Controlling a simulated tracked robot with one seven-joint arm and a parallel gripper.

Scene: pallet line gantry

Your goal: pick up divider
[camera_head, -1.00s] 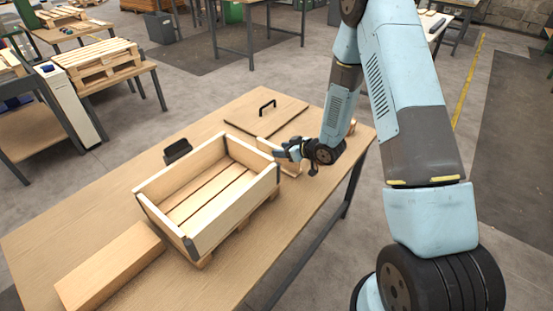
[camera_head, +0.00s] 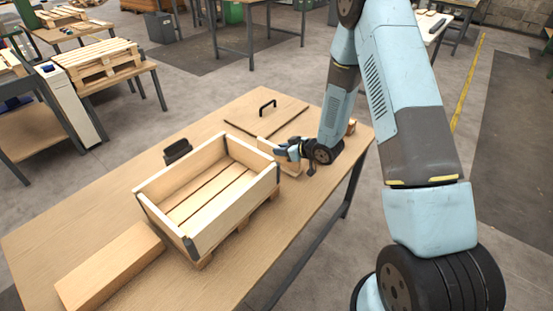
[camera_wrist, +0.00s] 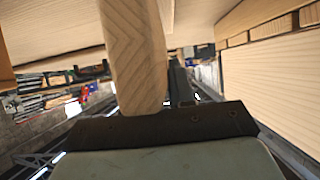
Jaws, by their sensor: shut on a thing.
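The divider (camera_head: 292,168) is a pale wooden board just right of the crate in the head view, partly hidden by my gripper (camera_head: 284,151). My gripper is shut on it. In the wrist view the divider (camera_wrist: 133,55) fills the middle as a wood-grained strip running up from the jaws, with a dark finger (camera_wrist: 178,82) along its right side. The divider's lower edge is hard to see, so I cannot tell whether it touches the table.
An open wooden crate (camera_head: 232,213) stands on the table (camera_head: 60,231). A flat board with a black handle (camera_head: 266,107) lies behind. A small black object (camera_head: 176,149) sits left of the crate, and a long wooden block (camera_head: 110,266) lies at front left.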

